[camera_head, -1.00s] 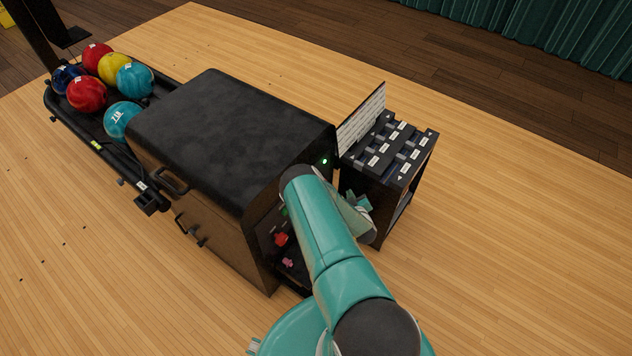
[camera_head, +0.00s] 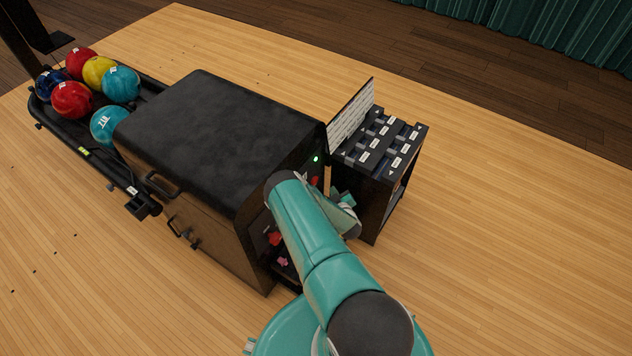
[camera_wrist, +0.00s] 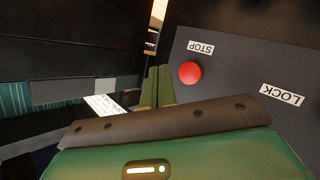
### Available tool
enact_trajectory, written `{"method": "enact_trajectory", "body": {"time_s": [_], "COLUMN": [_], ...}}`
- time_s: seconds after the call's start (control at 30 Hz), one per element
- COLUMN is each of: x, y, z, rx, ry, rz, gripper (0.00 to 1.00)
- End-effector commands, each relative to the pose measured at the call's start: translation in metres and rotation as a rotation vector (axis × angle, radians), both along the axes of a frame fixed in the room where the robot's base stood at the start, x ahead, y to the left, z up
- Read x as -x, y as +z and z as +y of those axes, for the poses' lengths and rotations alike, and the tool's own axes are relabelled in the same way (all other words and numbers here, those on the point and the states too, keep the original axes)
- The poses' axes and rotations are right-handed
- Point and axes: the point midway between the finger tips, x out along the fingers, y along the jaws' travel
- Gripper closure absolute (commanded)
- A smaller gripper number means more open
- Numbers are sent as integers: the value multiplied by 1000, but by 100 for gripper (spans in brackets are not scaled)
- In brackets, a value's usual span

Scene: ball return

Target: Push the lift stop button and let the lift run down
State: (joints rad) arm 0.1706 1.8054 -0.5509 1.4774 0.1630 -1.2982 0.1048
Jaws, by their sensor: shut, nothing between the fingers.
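The red stop button (camera_wrist: 190,72) is a round knob on a dark panel (camera_wrist: 232,72) in the wrist view. An upside-down STOP label (camera_wrist: 201,47) is beside it. My gripper (camera_wrist: 157,86) shows two shut, empty fingers just left of the button, apart from it in the picture; the depth gap is unclear. In the head view my gripper (camera_head: 343,196) is near the front of the black ball-return machine (camera_head: 215,130), partly behind my arm. A green light (camera_head: 316,158) glows on that front, with a red part (camera_head: 314,181) below it. The lift itself cannot be made out.
A LOCK label (camera_wrist: 282,94) is on the same panel. A dark rack (camera_head: 385,150) with labelled slots and a white card (camera_head: 350,115) stands close right of the machine. Several balls lie on the return track (camera_head: 75,145) at left. The wooden floor at right is clear.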

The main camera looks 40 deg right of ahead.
Motion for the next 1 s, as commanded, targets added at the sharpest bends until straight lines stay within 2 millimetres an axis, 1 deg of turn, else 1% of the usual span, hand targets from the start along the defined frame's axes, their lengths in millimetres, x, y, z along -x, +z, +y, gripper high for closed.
{"method": "enact_trajectory", "body": {"time_s": [0.03, 0.2, 0.4, 0.57, 1.0], "x": [-8, -29, -43, -45, -45], "y": [0, 0, 0, 0, 0], "z": [3, 11, 15, 16, 16], "rx": [0, -1, 0, 0, 0], "ry": [2, 1, 0, 0, 0], "rz": [-2, -1, 0, 0, 1], "gripper": [100, 100, 100, 100, 100]}}
